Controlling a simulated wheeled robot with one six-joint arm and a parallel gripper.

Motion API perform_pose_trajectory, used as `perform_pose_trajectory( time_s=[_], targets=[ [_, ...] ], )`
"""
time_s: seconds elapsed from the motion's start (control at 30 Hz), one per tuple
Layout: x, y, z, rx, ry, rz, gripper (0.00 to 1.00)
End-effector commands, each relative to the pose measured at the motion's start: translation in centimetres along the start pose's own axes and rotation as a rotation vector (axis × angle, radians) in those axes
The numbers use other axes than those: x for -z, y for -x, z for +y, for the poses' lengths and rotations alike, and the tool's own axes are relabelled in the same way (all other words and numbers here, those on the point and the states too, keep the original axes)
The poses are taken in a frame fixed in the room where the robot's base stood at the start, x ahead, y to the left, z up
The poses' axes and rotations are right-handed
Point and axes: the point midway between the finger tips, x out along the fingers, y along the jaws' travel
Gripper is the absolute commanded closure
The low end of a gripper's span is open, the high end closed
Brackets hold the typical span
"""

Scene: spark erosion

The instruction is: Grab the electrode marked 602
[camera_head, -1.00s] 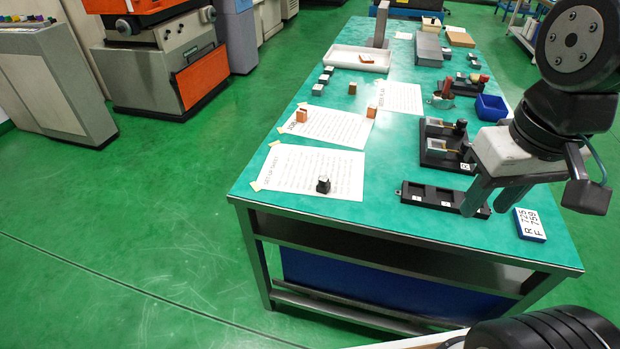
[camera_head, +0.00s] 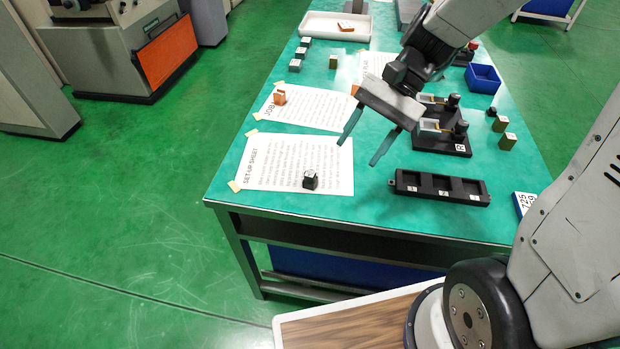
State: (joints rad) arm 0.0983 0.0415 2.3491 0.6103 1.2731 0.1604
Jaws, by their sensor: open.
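Several small electrode blocks stand on the green table (camera_head: 385,225), but I cannot read 602 on any. A black block with a light top (camera_head: 310,180) stands on the set-up sheet (camera_head: 270,165). An orange block (camera_head: 280,97) stands on the job sheet, and another orange block (camera_head: 355,89) is partly hidden by my gripper. Dark grey blocks (camera_head: 295,65) stand near the white tray, with a brass-coloured block (camera_head: 333,62) beside them. More brass-coloured blocks (camera_head: 500,124) stand at the right. My gripper (camera_head: 358,153) is open and empty, pointing down above the table, to the upper right of the black block.
A black three-slot rack (camera_head: 440,187) lies near the front edge. Behind it is a black fixture (camera_head: 445,140) marked R. A blue bin (camera_head: 483,78) is at the right, the white tray (camera_head: 318,28) at the back. A blue-white label block (camera_head: 522,203) sits at the right edge.

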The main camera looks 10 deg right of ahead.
Motion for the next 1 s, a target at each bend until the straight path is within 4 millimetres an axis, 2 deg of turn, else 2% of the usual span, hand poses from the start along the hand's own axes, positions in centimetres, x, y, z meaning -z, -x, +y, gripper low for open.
perform_pose_trajectory(
  time_s=[0.03, 0.3, 0.5, 0.67, 1.0],
  targets=[
    [1.7, -1.0, -0.5, 0.033, -0.067, -0.054, 0.49],
    [9.8, -6.1, -2.8, 0.219, -0.409, -0.280, 0.49],
    [13.7, -8.9, -3.0, 0.302, -0.571, -0.369, 0.49],
    [14.7, -10.0, -3.2, 0.325, -0.619, -0.394, 0.49],
    [13.9, -13.5, -5.0, 0.323, -0.620, -0.395, 0.49]
  ],
)
